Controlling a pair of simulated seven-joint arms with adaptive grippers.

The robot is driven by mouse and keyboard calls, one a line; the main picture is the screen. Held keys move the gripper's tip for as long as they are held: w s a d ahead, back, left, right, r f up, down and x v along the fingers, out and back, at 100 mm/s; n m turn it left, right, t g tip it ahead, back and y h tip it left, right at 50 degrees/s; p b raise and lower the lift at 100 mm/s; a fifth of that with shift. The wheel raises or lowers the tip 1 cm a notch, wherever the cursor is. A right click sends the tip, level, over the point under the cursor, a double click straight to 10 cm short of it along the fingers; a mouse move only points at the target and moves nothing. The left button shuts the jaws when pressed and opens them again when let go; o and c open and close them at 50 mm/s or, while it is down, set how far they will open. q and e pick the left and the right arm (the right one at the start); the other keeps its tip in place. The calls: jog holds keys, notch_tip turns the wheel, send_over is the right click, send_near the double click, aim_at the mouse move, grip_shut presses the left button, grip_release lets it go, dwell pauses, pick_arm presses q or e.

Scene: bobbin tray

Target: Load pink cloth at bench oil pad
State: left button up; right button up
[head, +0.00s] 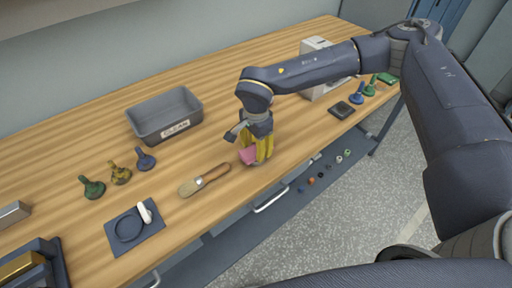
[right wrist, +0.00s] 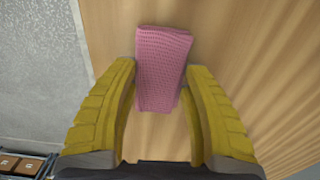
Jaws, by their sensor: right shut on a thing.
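The pink cloth (head: 248,156) is a small folded textured piece near the front edge of the wooden bench. My right gripper (head: 259,160) points down with its yellow fingers shut on it. In the right wrist view the pink cloth (right wrist: 162,68) sits between the two fingertips (right wrist: 160,85) and sticks out beyond them. I cannot tell whether it touches the bench top. A dark square pad (head: 342,110) lies farther right along the front of the bench, clear of the gripper; it may be the oil pad. My left gripper is not in view.
A wood-handled brush or scraper (head: 204,180) lies just left of the gripper. A grey labelled bin (head: 165,116) stands behind. Green, yellow and blue bobbin-like pieces (head: 120,173) stand at left, near a blue mat (head: 151,232). A white box (head: 313,45) and more pieces (head: 357,94) are at right.

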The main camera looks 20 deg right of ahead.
aim_at(256, 147)
jog(key=shift+f, duration=0.55)
dwell(1.4)
jog(key=shift+r, duration=0.1)
jog(key=shift+r, duration=3.4)
